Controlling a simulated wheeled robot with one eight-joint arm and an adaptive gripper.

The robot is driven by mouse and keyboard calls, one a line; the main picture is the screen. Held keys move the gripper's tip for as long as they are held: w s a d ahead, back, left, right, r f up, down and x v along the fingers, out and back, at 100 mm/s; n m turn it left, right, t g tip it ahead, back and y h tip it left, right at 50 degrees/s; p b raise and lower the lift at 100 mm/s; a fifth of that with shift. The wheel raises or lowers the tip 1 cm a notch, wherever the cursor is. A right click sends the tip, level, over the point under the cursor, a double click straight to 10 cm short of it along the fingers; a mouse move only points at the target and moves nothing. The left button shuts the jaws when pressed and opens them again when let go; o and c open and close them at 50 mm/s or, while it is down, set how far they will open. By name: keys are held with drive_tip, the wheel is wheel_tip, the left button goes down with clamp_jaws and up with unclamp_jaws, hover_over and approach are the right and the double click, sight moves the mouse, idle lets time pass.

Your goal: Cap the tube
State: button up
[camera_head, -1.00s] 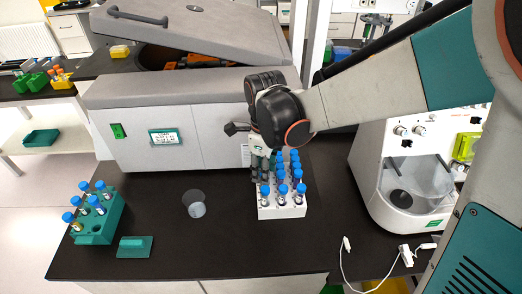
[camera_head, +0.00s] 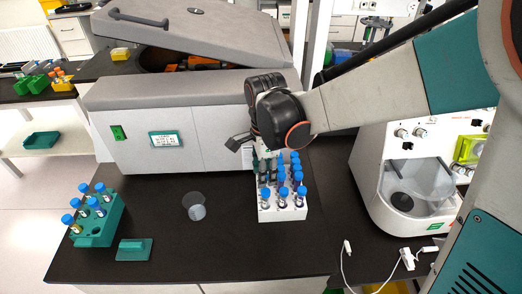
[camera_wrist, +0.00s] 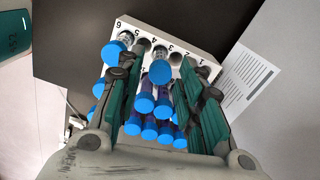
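A white rack (camera_head: 268,214) stands on the black bench in front of the centrifuge and holds several blue-capped tubes. My gripper (camera_head: 267,180) points down over its left side, among the tubes. In the wrist view my gripper (camera_wrist: 160,72) has its teal-padded fingers spread apart. A blue-capped tube (camera_wrist: 160,72) in the numbered row shows between the fingers, with a gap to each side. Another blue-capped tube (camera_wrist: 115,52) stands outside the left finger. More blue caps (camera_wrist: 149,129) show between the fingers, nearer the palm. I cannot make out an uncapped tube.
A teal rack (camera_head: 101,232) with several blue-capped tubes stands at left, near a small teal block (camera_head: 134,249). A clear cup (camera_head: 195,206) stands between the racks. The grey centrifuge (camera_head: 200,130) is behind; a white machine (camera_head: 385,170) and cable are at right.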

idle(0.3)
drive_tip(key=n, duration=0.4)
drive_tip(key=shift+n, duration=1.2)
